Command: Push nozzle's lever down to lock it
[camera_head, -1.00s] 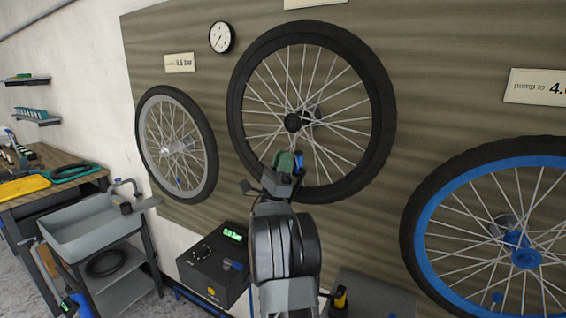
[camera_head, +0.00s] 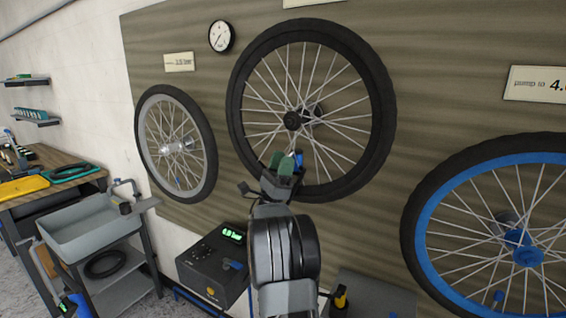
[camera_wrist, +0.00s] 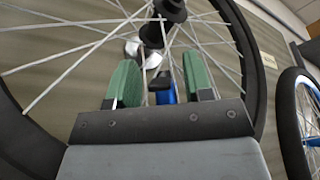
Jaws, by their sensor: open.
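My gripper (camera_head: 285,163) is in front of the lower rim of the large middle wheel (camera_head: 378,75), its green finger pads spread apart. In the wrist view my gripper (camera_wrist: 160,80) is open, with one pad on each side of the nozzle. The nozzle (camera_wrist: 160,83) shows as a small dark and blue piece between the pads, apart from both as far as I can see. A shiny silver piece, apparently its lever (camera_wrist: 132,48), sticks up to the left. The nozzle's lower part and its seat on the rim are hidden by my gripper.
A grey-rimmed wheel (camera_head: 144,130) hangs at left and a blue-rimmed wheel (camera_head: 425,215) at right. A dark pump box (camera_head: 212,268) with a green display stands below. A sink (camera_head: 88,228) and a workbench are at far left. Spokes and the hub lie close beyond my fingers.

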